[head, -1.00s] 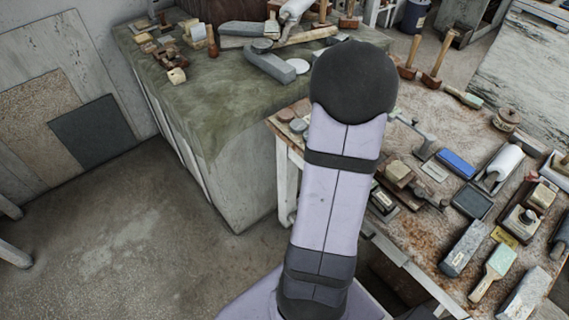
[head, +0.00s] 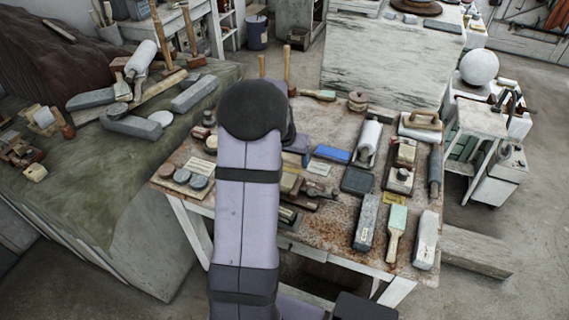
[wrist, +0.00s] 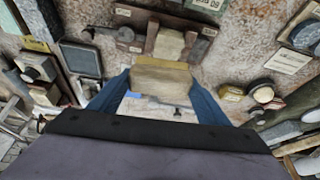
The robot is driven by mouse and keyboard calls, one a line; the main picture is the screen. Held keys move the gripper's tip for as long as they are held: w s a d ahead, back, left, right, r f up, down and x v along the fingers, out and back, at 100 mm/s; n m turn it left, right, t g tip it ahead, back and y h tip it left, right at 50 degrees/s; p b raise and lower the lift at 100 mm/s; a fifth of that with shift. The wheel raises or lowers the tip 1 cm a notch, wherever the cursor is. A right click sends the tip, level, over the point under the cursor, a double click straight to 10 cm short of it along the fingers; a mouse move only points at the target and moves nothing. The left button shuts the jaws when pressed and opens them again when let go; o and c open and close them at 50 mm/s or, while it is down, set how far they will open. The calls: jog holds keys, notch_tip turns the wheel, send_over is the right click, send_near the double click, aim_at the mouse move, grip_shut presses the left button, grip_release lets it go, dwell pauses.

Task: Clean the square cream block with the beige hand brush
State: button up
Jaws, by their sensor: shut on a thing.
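My gripper (wrist: 160,84) shows in the wrist view with its two blue fingers shut on a tan, block-like thing with a paler yellowish upper strip, which looks like the beige hand brush (wrist: 160,76). It is held above the worktable; I cannot tell the gap below it. Just beyond it, a squarish cream block (wrist: 168,43) sits on a dark fixture and looks like the cream block of the task. A beige block (head: 290,183) beside my arm in the head view may be the same one. The gripper itself is hidden behind my arm in the head view.
The rusty worktable (head: 325,214) is crowded. It bears a blue box (head: 332,154), a dark square tray (head: 357,180), a white roller (head: 369,138), a long grey block (head: 366,222) and a green-headed brush (head: 396,232). A bare rusty patch lies mid-table. A green-draped bench (head: 100,190) stands left.

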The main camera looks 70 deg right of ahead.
aim_at(288, 170)
jog(key=shift+m, duration=0.4)
jog(key=shift+f, duration=0.2)
jog(key=shift+f+b, duration=1.75)
jog(key=shift+f, duration=0.55)
jog(key=shift+f, duration=0.1)
jog(key=shift+a+f+b, duration=0.1)
jog(key=shift+f+b, duration=0.45)
jog(key=shift+b, duration=0.15)
jog(key=shift+f+b, duration=0.6)
jog(key=shift+s, duration=0.1)
jog(key=shift+s+r, duration=0.1)
jog(key=shift+s, duration=0.35)
